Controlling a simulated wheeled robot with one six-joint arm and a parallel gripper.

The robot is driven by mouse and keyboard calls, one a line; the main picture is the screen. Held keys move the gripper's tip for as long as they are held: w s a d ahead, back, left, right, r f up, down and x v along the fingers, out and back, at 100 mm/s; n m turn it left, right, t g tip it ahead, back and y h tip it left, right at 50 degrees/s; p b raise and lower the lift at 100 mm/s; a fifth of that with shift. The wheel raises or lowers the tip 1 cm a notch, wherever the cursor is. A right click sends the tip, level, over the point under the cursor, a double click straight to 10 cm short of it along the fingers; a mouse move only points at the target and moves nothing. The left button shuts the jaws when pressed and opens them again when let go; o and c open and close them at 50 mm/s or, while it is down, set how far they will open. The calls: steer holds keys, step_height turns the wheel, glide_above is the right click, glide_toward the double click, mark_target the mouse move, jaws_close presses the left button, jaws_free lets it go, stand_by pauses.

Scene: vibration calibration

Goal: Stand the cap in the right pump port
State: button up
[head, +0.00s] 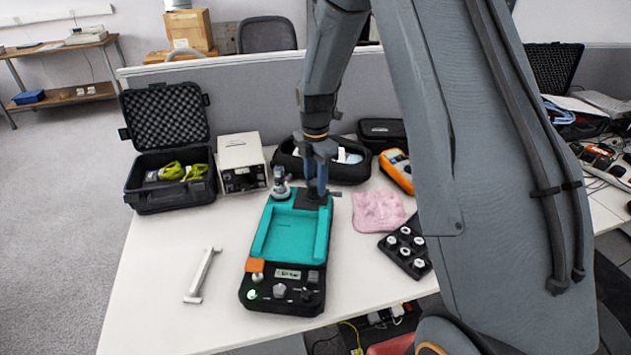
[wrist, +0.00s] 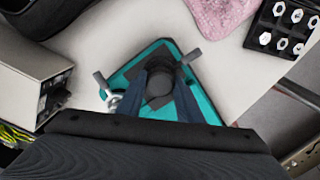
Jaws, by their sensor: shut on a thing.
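The teal and black calibration device (head: 292,237) lies on the white table. My gripper (head: 317,185) is over the right part of its far end. In the wrist view my gripper (wrist: 160,88) is shut on a dark round piece, likely the cap (wrist: 159,84), between its two blue-grey fingers. A metal fitting (head: 281,183) stands at the far left corner; it also shows in the wrist view (wrist: 114,100). A short grey lever (wrist: 191,57) sticks out right of the cap. The right port is hidden under my gripper; I cannot tell whether the cap touches it.
A beige box (head: 241,163) and an open black case (head: 170,185) stand left of the device. A pink cloth (head: 378,211) and a black tray of white-topped pieces (head: 406,247) lie right. A pale bar (head: 202,276) lies front left, with clear table around it.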

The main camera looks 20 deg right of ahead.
steer(key=o, duration=1.1)
steer(key=shift+o, duration=0.2)
step_height(320, 180, up, 7)
steer(key=shift+f+b, duration=0.15)
steer(key=shift+b, duration=0.7)
steer(key=shift+r, duration=0.5)
steer(key=s+m+t, duration=0.1)
steer(key=s+m, duration=2.1)
steer(key=s, duration=0.3)
steer(key=shift+f+m, duration=0.3)
steer(key=shift+m, duration=0.1)
steer(key=shift+s, duration=0.1)
